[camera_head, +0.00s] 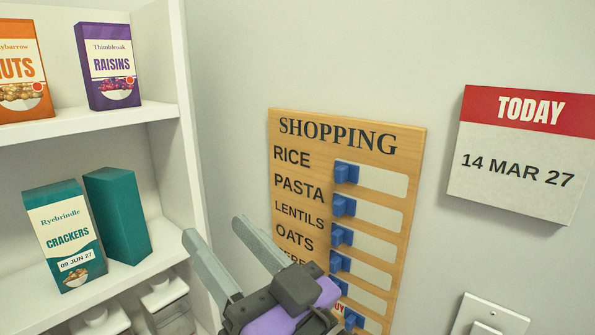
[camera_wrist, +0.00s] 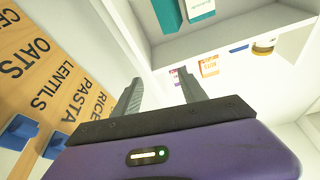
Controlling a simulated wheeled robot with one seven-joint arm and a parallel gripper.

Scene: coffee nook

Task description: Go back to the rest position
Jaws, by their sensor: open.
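My gripper (camera_head: 222,262) is in the lower middle of the head view, in front of the wall between the shelf and the shopping board. Its two grey fingers are apart with nothing between them. In the wrist view my gripper (camera_wrist: 160,92) also shows open and empty, its fingers pointing up in the picture. The wooden shopping board (camera_head: 415,150) hangs on the wall to the right of the gripper. It lists rice, pasta, lentils and oats, with blue sliders (camera_head: 346,173) at the left of their slots. My gripper hides its lower left part.
The white shelf (camera_head: 160,112) at left holds a raisins box (camera_head: 108,65), a nuts box (camera_head: 20,70), a crackers box (camera_head: 65,235) and a plain teal box (camera_head: 118,215). Clear jars (camera_head: 168,300) stand below. A calendar (camera_head: 520,150) and a wall switch (camera_head: 488,318) are at right.

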